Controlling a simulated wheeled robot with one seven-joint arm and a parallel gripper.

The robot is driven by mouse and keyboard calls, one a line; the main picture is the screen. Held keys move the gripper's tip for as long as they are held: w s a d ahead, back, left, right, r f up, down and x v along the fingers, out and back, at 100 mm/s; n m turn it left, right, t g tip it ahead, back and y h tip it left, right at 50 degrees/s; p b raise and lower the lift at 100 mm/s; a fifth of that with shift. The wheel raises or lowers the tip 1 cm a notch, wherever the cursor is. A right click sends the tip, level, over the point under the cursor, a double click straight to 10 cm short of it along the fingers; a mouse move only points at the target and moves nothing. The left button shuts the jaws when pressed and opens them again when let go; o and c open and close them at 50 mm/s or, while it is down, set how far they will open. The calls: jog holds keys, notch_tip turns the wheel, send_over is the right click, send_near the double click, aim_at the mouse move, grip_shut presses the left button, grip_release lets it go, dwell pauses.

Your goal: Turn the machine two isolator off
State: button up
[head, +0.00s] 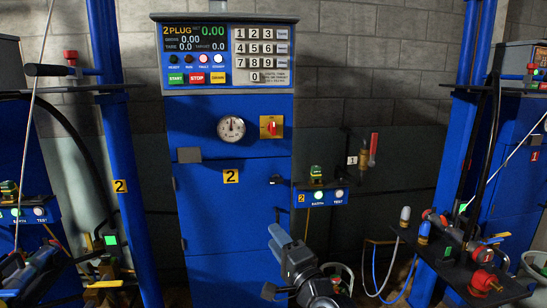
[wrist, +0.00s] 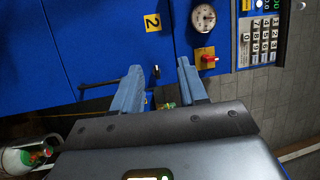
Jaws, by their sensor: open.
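The machine two isolator (head: 271,127) is a red rotary handle on a yellow plate, on the blue cabinet (head: 215,215) marked 2. It sits right of a round dial gauge, and its handle looks upright in the head view. In the wrist view, which is turned sideways, the isolator (wrist: 206,58) is right of the finger tips. My gripper (head: 276,264) has blue-grey fingers and is low in front of the cabinet, below the isolator. The fingers (wrist: 160,72) are apart with nothing between them, and do not touch the isolator.
A control panel (head: 225,55) with display, keypad and buttons tops the cabinet. A small black latch (head: 275,180) sticks out below the isolator. A small box with lit buttons (head: 320,197) is at the right. A black shelf (head: 455,262) with fittings stands further right.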

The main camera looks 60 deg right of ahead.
jog(key=w+d+r+m+h, duration=0.4)
jog(key=w+d+r+m, duration=0.3)
jog(key=d+r+m, duration=0.3)
jog(key=m+g+h, duration=0.3)
jog(key=m+h, duration=0.1)
jog(key=m, duration=0.9)
send_near(274, 128)
jog(key=x, duration=0.4)
jog(key=shift+y, duration=0.3)
jog(key=b+x, duration=0.1)
jog(key=x, duration=0.6)
jog(key=shift+d+r, duration=0.1)
jog(key=shift+r, duration=0.15)
grip_shut()
